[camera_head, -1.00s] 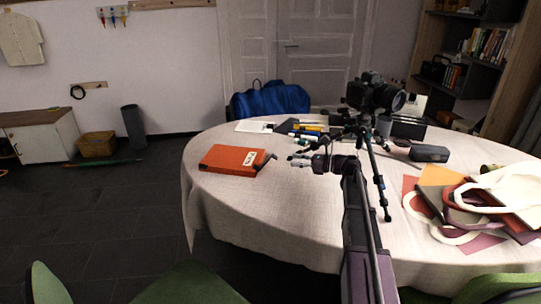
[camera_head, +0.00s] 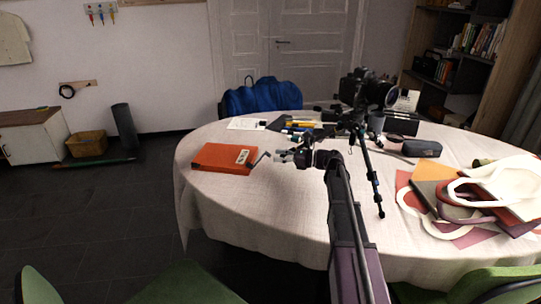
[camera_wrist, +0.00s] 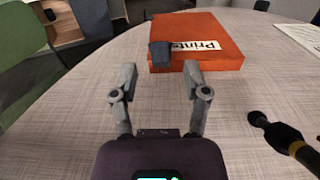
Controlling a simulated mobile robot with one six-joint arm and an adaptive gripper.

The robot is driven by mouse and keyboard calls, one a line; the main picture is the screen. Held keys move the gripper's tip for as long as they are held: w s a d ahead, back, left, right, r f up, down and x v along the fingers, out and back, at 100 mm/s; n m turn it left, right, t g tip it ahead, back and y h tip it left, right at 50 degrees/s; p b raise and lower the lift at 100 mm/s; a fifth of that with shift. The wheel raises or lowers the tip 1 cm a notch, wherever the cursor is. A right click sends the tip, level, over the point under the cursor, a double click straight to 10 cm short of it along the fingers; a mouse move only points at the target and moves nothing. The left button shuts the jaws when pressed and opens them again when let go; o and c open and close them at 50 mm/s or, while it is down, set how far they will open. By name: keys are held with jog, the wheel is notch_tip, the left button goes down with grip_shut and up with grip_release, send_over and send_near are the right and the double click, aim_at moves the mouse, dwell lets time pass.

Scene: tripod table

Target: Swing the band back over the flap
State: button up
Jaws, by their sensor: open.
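An orange box (camera_head: 224,158) with a white label lies flat near the left edge of the round table. In the wrist view the orange box (camera_wrist: 198,32) shows its label reading "Prints". A dark grey-blue strip (camera_wrist: 160,54), which looks like the band, stands at the box's near left corner. In the head view this dark strip (camera_head: 258,160) sticks out at the box's right end. My gripper (camera_head: 277,157) is just right of the strip, low over the cloth. In the wrist view my gripper (camera_wrist: 160,80) is open and empty, with the strip ahead between its fingertips. I cannot make out the flap's edge.
A camera on a tripod (camera_head: 372,92) stands right of my gripper; a dark tripod leg (camera_wrist: 280,135) is close on the wrist view's right. Pens (camera_head: 300,123) and papers lie behind. Folders and straps (camera_head: 480,195) cover the table's right side. The cloth before the box is clear.

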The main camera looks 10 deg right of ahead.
aim_at(269, 155)
jog(key=shift+x, duration=1.95)
